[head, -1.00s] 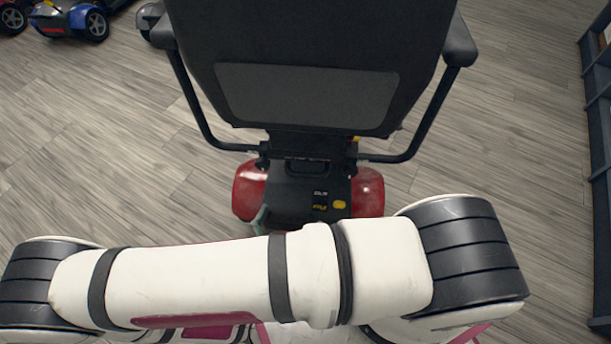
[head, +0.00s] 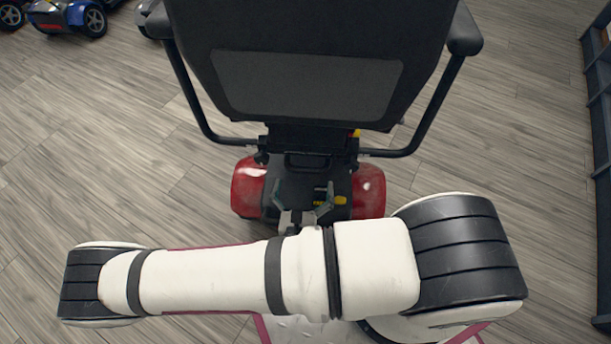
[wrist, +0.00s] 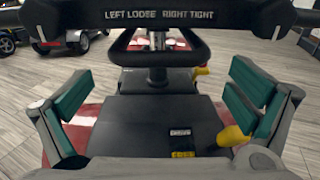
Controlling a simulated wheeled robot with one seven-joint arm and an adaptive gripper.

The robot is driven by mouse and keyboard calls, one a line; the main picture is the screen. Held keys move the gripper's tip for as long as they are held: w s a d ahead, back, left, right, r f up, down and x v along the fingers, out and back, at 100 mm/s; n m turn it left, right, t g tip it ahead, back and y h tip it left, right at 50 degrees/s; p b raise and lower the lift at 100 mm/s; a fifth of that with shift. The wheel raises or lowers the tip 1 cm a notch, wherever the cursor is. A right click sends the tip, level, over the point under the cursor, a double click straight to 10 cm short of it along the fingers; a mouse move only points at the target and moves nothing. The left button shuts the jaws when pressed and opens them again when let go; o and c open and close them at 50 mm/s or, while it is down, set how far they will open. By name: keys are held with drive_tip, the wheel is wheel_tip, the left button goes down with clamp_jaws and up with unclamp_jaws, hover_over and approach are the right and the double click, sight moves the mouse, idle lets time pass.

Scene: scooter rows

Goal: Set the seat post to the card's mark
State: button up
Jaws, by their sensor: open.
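A red and black scooter (head: 249,188) stands in front of me, its black seat (head: 307,82) hiding the seat post in the head view. In the wrist view a post (wrist: 157,76) rises behind the black rear cover (wrist: 150,125), with a shiny section higher up. A yellow lever (wrist: 202,71) sits right of it. A yellow knob (wrist: 232,136) and small labels (wrist: 181,133) are on the cover. A black bar (wrist: 160,15) reads "LEFT LOOSE RIGHT TIGHT". My gripper (head: 303,194) is open and empty over the rear cover, green pads apart (wrist: 160,88). I cannot make out a card.
Armrest tubes (head: 432,105) flank the seat on both sides. A blue scooter (head: 65,16) stands at the far left. A dark shelf (head: 598,130) runs along the right edge. The wood floor (head: 510,120) between is clear.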

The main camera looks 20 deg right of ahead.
drive_tip(key=shift+b+x, duration=0.35)
drive_tip(key=shift+x, duration=1.4)
drive_tip(key=shift+r, duration=0.1)
drive_tip(key=c, duration=1.4)
